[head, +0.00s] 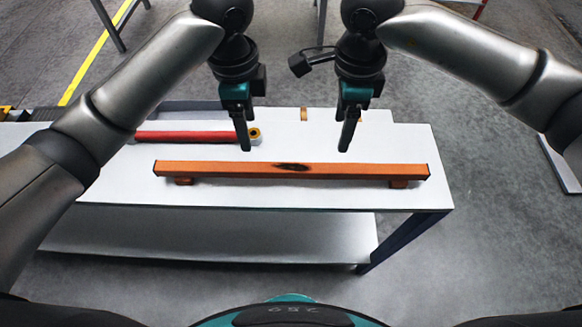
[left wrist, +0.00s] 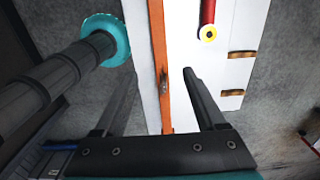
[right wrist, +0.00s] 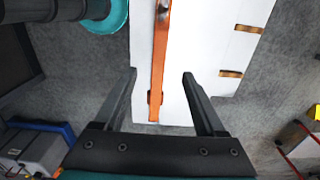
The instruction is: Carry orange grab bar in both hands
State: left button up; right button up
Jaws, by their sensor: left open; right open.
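The orange grab bar (head: 345,171) lies lengthwise near the front edge of the white table, on small orange feet, with a dark mark near its middle. My left gripper (head: 244,148) is open and empty above and behind the bar, left of the mark. In the left wrist view the bar (left wrist: 158,60) runs between the two fingers' directions. My right gripper (head: 346,150) is open and empty above and behind the bar, right of the mark. In the right wrist view the bar (right wrist: 160,60) ends with its foot between the fingertips. Neither gripper visibly touches the bar.
The white table (head: 300,195) has a lower shelf (head: 220,240). A red tube (head: 190,136) with a yellow-ringed end lies behind the bar at the left. Small tan blocks (head: 304,114) sit at the table's back. The tabletop right of the right gripper is clear.

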aim_at(256, 166)
pick_arm(q)
notch_tip(256, 166, down, 15)
jog(key=shift+f, duration=0.1)
pick_arm(e)
notch_tip(256, 166, down, 15)
jog(key=shift+f, duration=0.1)
pick_arm(q)
jog(key=shift+c, duration=0.2)
pick_arm(e)
jog(key=shift+c, duration=0.2)
pick_arm(q)
grip_shut()
pick_arm(e)
grip_shut()
dwell(0.5)
